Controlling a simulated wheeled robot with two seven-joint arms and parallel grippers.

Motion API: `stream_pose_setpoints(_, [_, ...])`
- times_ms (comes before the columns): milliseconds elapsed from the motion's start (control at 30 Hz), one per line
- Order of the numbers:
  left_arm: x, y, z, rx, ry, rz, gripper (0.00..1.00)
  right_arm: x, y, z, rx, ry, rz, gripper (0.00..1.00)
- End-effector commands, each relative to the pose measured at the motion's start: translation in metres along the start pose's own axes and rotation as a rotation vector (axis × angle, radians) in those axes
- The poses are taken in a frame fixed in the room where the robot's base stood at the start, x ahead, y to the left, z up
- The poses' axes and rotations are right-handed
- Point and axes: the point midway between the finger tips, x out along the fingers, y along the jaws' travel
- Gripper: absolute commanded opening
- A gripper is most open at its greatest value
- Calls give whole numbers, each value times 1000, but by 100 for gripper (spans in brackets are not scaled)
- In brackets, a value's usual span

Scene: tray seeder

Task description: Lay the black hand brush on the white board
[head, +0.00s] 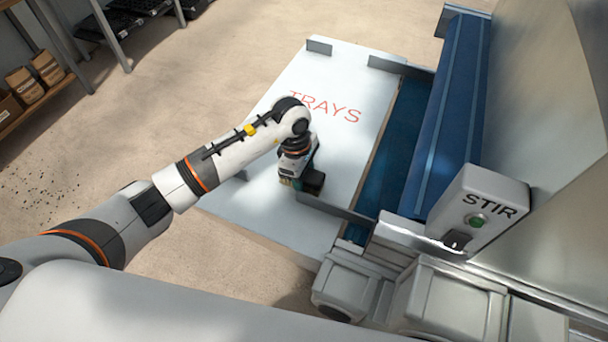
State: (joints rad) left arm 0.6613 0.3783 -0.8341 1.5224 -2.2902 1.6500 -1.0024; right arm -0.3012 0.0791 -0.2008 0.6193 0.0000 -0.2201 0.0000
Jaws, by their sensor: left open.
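The white board (248,216) is a flat panel with red TRAYS lettering, lying left of the blue belt. My left arm reaches over it from the left, and my left gripper (298,184) points down, low over the board's near half. The gripper is open. A dark block (315,183) shows right at the fingertips; it may be part of the black hand brush, but the wrist hides most of it. I cannot tell whether it touches the board. My right gripper is not in view.
Low grey metal guides (332,208) stand along the board's edges. A shelf with brown packages (47,67) is at the upper left. Dark specks lie on the floor at left.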

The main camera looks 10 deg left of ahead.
Motion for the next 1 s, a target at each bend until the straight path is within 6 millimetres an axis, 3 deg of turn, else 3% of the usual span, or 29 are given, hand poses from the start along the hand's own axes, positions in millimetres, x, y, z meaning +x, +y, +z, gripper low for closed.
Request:
stream_pose_setpoints(167, [-23, -1, 0, 3, -1, -6, 47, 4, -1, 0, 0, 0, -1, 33])
stream_pose_setpoints(400, [-76, -1, 1, 1, -2, -6, 47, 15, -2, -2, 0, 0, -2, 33])
stream_pose_setpoints(600, [-109, -1, 0, 1, -1, -3, 47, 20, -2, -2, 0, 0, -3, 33])
stream_pose_setpoints(800, [-122, 0, 0, -1, 0, 0, 47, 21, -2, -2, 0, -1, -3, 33])
stream_pose_setpoints(1000, [-122, 0, 0, -1, 0, 1, 47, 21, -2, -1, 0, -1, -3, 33])
